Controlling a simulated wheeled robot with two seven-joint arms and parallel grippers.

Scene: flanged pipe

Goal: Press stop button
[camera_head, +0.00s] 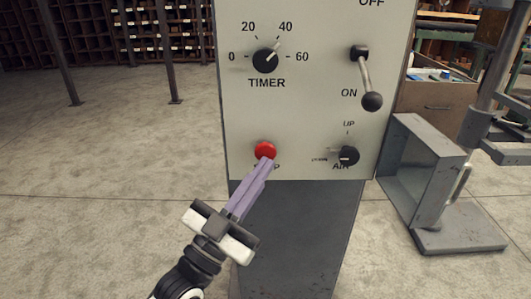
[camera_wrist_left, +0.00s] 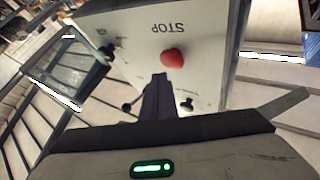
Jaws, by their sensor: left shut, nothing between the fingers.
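The red stop button (camera_head: 265,150) is on the lower left of the light grey control panel (camera_head: 310,110). Its label below is partly hidden by my left fingers. My left gripper (camera_head: 268,161) is shut and empty, with its purple fingertips at the lower edge of the button in the head view. In the left wrist view the red button (camera_wrist_left: 172,58) and its STOP label show just beyond the fingertips (camera_wrist_left: 159,76). Whether the tips touch the button I cannot tell. My right gripper is not in view.
The panel also carries a timer knob (camera_head: 265,60), an ON/OFF lever (camera_head: 367,78) pointing down to ON, and an air knob (camera_head: 348,156). A grey metal frame (camera_head: 421,172) stands to the right. The floor on the left is clear.

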